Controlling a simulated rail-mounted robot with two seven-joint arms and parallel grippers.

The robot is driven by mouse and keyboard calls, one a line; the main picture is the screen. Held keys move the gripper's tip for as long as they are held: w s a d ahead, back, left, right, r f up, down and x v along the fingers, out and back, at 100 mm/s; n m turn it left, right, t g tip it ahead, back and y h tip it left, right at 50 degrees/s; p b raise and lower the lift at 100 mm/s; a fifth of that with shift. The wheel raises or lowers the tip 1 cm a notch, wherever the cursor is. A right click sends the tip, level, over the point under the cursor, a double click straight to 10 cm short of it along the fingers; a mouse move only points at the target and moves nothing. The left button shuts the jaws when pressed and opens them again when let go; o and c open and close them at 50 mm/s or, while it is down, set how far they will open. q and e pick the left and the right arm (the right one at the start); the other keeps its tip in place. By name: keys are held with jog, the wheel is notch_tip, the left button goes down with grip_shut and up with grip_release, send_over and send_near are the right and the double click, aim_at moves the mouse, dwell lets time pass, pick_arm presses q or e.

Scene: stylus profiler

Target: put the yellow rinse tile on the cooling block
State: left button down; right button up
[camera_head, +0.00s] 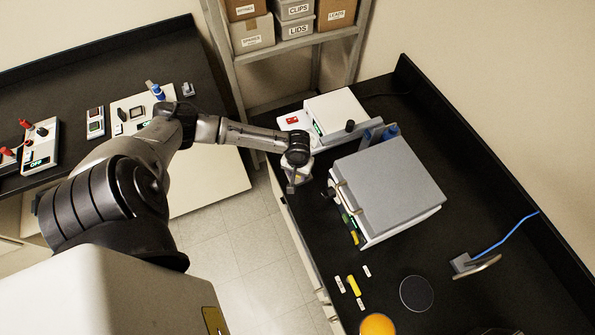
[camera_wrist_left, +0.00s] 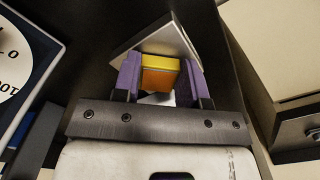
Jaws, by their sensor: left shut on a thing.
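The yellow rinse tile (camera_wrist_left: 160,74), yellow on top and orange on its face, sits between the purple fingers of my left gripper (camera_wrist_left: 160,82) in the left wrist view. The gripper is shut on it. In the head view my left gripper (camera_head: 292,184) hangs at the near left edge of the right bench, left of the grey-lidded instrument; the tile cannot be made out there. A grey metal piece (camera_wrist_left: 152,35) with a slanted edge lies just beyond the tile in the wrist view. I cannot tell whether it is the cooling block, or whether the tile touches it. My right gripper is not seen.
The grey-lidded instrument (camera_head: 390,185) and a white device (camera_head: 335,112) stand close to my left gripper. An orange disc (camera_head: 377,325), a dark disc (camera_head: 416,293) and a small yellow piece (camera_head: 353,286) lie toward the front. A stand (camera_head: 474,264) with a blue cable is at right.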

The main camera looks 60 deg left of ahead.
pick_arm(q)
jog(key=c, duration=0.7)
grip_release()
jog(key=shift+f, duration=0.1)
notch_tip(320, 180, up, 12)
jog(key=s+d+f+m+t+h, duration=0.1)
jog(key=s+d+f+m, duration=0.15)
jog(key=d, duration=0.55)
jog(key=s+d+f+m+h, duration=0.1)
jog(key=s+d+f+m, duration=0.2)
jog(key=d, duration=0.4)
jog(key=shift+s+d+r+m+t+y, duration=0.4)
jog(key=shift+s+d+r+m, duration=0.45)
jog(key=shift+s, duration=0.7)
jog(key=shift+s+d+r+m+t+y, duration=0.2)
jog(key=shift+s+d+r+m+t, duration=0.25)
jog(key=shift+s+d+r+m, duration=0.8)
jog(key=shift+s+d+r+m+t+y, duration=0.4)
jog(key=shift+s+d, duration=0.2)
jog(key=shift+s, duration=1.25)
jog(key=shift+r+p, duration=0.1)
jog(key=shift+p, duration=0.25)
